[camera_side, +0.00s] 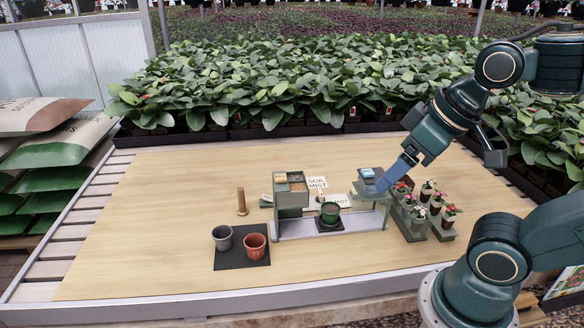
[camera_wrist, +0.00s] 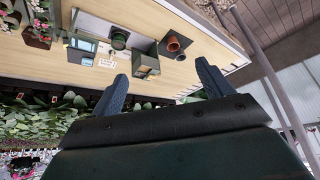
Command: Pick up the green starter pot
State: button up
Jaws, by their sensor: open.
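The green starter pot (camera_side: 329,212) stands upright on a small dark pad in the middle of the table, in front of the sign cards in the side view. It also shows as a small dark green round shape in the wrist view (camera_wrist: 119,40). My gripper (camera_side: 384,184) is above the table to the right of the pot, near a grey stand, and apart from the pot. In the wrist view its two blue-grey fingers (camera_wrist: 160,84) are spread wide with nothing between them.
A grey pot (camera_side: 222,237) and a terracotta pot (camera_side: 254,246) stand on a dark mat at left. A green box unit (camera_side: 291,194) stands left of the green pot. Flowering plants (camera_side: 422,205) stand in trays at right. The table's front left is clear.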

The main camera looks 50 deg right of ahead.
jog(key=shift+w, duration=0.1)
jog(key=n+g, duration=0.6)
jog(key=n, duration=1.3)
send_over(331, 209)
notch_tip(331, 209, down, 18)
jog(key=shift+a, duration=0.1)
jog(key=shift+f, duration=0.1)
jog(key=shift+f, duration=4.2)
